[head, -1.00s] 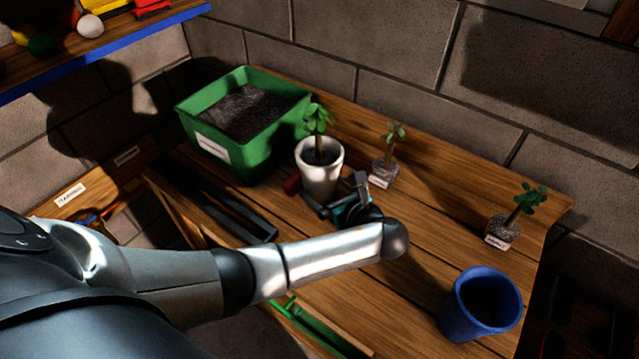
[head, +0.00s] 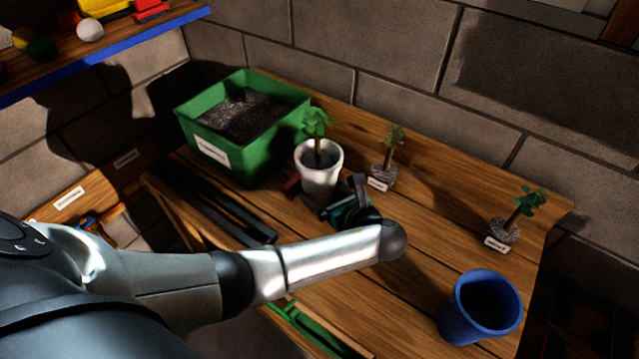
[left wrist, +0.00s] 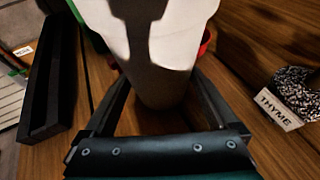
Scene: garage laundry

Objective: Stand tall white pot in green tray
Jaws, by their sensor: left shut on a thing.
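The tall white pot (head: 319,178), with a green seedling in it, stands upright near the middle of the wooden bench in the head view. My left gripper (head: 328,203) is shut on it low down, from the near side. In the left wrist view the white pot (left wrist: 150,65) fills the space between the two dark fingers; I cannot tell whether its base touches the bench. A deep green tray (head: 245,160) with dark soil and a white label is just left of and behind the pot, apart from it. My right gripper is not in view.
A small red thing (head: 291,186) is close to the pot. Small labelled seedlings stand right of it (head: 383,172) and farther right (head: 505,228). A blue pot (head: 480,308) is near the right front. A long black tray (head: 215,212) lies left. Bare bench remains at right centre.

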